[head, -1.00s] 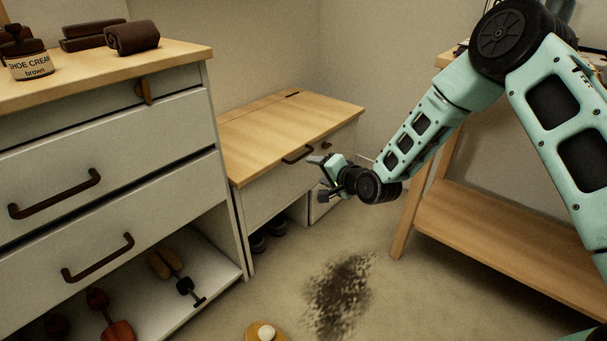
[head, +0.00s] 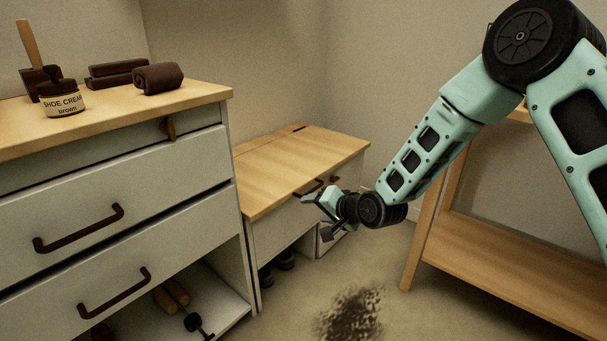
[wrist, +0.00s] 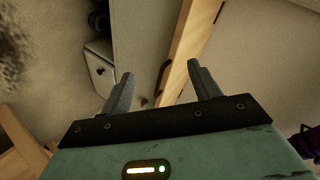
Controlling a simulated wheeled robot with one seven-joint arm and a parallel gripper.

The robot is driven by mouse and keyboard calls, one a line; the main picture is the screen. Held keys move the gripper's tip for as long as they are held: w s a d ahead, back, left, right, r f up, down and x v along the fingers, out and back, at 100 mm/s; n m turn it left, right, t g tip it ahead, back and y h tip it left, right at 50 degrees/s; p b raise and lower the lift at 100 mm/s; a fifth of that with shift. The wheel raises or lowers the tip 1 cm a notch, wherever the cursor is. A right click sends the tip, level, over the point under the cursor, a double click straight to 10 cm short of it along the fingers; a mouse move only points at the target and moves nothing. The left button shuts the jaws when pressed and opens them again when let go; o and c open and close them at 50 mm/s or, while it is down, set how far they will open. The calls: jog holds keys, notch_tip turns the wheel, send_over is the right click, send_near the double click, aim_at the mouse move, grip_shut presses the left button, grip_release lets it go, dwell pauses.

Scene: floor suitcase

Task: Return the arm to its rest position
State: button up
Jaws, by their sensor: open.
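My gripper (head: 318,214) is at the end of my green arm, in front of the low wooden-topped cabinet (head: 290,165) in the head view. Its two grey fingers are apart in the wrist view (wrist: 162,88), with nothing between them. The gripper overlaps the right part of the cabinet's front in the picture, near its dark handle (head: 309,187). I cannot tell whether it touches the cabinet. My arm is bent, reaching down and left from the upper right.
A white drawer unit (head: 150,215) stands at left, with a shoe cream jar (head: 62,99) and a rolled brown cloth (head: 158,79) on top. A wooden shelf bench (head: 510,255) stands at right. A dark stain (head: 350,312) marks the otherwise open floor between.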

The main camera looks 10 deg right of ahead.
jog(key=s+a+r+n+g+h+p, duration=0.1)
jog(key=s+a+r+n+g, duration=0.2)
jog(key=s, duration=0.7)
jog(key=s+r+n+g+h, duration=0.1)
jog(key=s+r+n+g, duration=0.2)
jog(key=s+r+n, duration=0.45)
jog(key=s+d+r+n+g+h, duration=0.1)
jog(key=s+d+r+g+h, duration=0.15)
jog(key=s, duration=0.85)
jog(key=s+d+r+n+g+h, duration=0.15)
jog(key=s+d, duration=0.25)
jog(key=s, duration=0.7)
notch_tip(320, 180, up, 38)
jog(key=p, duration=3.8)
jog(key=shift+f+p, duration=0.2)
jog(key=shift+p, duration=0.2)
jog(key=shift+s+d, duration=0.1)
